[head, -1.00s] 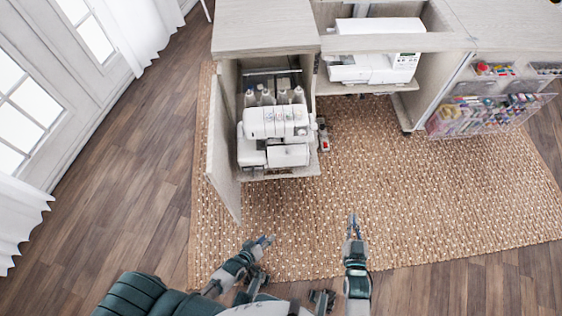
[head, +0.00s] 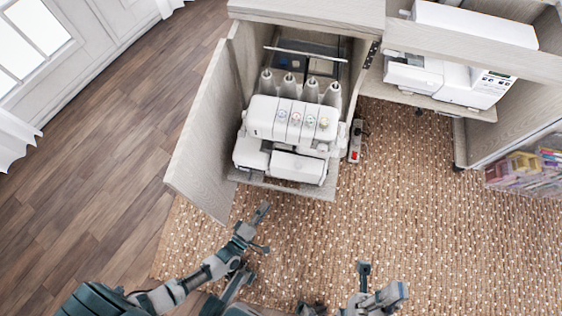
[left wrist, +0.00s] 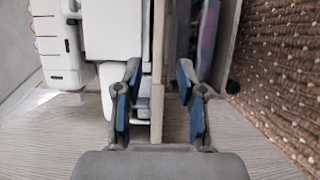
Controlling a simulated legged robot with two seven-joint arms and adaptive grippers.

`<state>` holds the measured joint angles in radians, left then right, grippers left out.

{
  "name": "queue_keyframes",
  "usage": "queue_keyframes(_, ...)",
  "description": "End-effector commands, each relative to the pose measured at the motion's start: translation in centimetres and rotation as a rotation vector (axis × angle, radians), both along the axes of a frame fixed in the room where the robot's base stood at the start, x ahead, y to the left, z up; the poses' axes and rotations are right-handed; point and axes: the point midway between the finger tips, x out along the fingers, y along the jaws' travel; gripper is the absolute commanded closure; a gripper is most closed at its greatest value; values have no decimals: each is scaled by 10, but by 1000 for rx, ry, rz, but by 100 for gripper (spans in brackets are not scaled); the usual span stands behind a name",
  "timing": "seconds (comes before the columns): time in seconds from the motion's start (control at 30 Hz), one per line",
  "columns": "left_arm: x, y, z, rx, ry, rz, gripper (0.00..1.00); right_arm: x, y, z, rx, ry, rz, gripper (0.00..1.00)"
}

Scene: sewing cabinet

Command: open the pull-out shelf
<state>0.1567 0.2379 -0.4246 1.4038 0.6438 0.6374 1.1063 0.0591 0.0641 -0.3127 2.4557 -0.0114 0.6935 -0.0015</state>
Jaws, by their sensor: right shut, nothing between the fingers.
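The pull-out shelf (head: 318,191) shows as a pale wood front edge under a white serger (head: 292,120) in the left cabinet compartment. My left gripper (head: 264,209) is in front of and below the shelf, apart from it in the head view. In the left wrist view its blue-padded fingers (left wrist: 158,95) are spread. A pale panel edge (left wrist: 158,45) appears between them, and I cannot tell how far beyond the fingertips it lies. The serger shows at left there (left wrist: 58,45). My right gripper (head: 364,268) is shut and empty, low over the rug.
The cabinet door (head: 205,135) stands open at left. A small pedal-like item (head: 356,142) hangs beside the compartment. The patterned rug (head: 430,220) is clear in front.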

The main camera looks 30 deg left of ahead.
Motion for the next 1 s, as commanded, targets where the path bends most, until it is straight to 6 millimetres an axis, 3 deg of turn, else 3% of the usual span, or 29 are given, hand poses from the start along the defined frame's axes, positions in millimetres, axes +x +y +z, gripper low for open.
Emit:
queue_keyframes(0.2, 50, -7, -4, 2, 4, 0, 60, 5, -1, -2, 1, -33, 1, 100)
queue_keyframes(0.4, 82, -9, -4, 0, 4, 0, 60, 8, 5, 1, -4, -58, 1, 100)
queue_keyframes(0.6, 94, -10, -1, 0, 2, 0, 60, 9, 6, 3, -3, -70, 4, 100)
queue_keyframes(0.83, 95, -12, 0, 3, 1, 0, 60, 11, 5, 2, -3, -69, 2, 100)
queue_keyframes(0.87, 95, -12, 0, 3, 1, -1, 63, 11, 4, 2, -3, -69, 2, 100)
queue_keyframes(1.0, 95, -11, 0, 2, 1, 0, 98, 11, 4, 2, -3, -69, 2, 100)
